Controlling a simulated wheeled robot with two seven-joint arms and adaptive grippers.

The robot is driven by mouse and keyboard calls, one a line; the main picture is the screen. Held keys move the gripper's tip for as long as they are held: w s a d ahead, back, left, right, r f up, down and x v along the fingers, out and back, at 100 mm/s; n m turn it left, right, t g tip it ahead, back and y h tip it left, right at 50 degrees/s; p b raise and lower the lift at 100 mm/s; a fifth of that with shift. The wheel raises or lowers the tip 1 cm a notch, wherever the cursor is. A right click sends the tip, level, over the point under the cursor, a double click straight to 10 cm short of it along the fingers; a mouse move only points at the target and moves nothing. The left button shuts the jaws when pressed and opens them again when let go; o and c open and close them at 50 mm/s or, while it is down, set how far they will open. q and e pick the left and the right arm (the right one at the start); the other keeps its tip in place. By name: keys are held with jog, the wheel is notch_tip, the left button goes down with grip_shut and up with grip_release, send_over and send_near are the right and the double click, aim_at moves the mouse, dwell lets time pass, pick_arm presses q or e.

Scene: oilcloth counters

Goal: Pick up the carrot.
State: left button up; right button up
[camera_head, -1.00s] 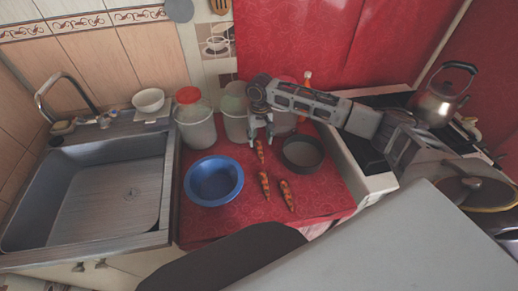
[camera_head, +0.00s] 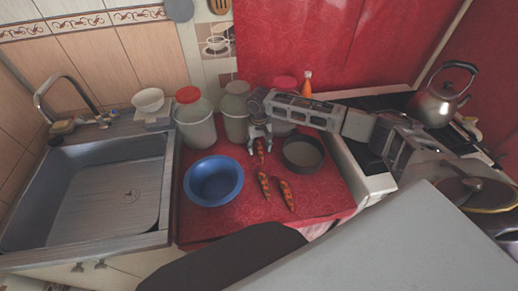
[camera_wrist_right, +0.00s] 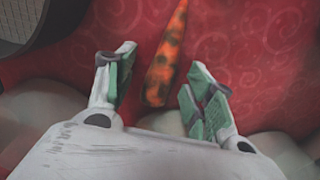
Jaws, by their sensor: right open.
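Three orange carrots with dark spots lie on the red counter. The farthest carrot (camera_head: 260,153) is under my right gripper (camera_head: 260,146); the other two, a left carrot (camera_head: 264,186) and a right carrot (camera_head: 287,195), lie nearer. In the right wrist view my right gripper (camera_wrist_right: 161,64) is open, with green-padded fingers apart. A carrot (camera_wrist_right: 165,70) shows between and beyond them, its length running away from the palm. The fingers do not visibly press on it. My left gripper is not in view.
A blue bowl (camera_head: 214,199) stands left of the carrots and a dark round pan (camera_head: 303,168) close on the right. Lidded jars (camera_head: 195,128) stand behind. The sink (camera_head: 95,190) is at left, the stove with a kettle (camera_head: 437,103) at right.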

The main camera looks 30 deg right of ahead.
aim_at(259, 146)
jog(key=shift+c, duration=0.4)
jog(key=c, duration=1)
jog(key=shift+o, duration=0.2)
jog(key=shift+r, duration=0.2)
notch_tip(259, 146, up, 10)
jog(key=shift+f+p, duration=0.15)
jog(key=shift+p, duration=0.2)
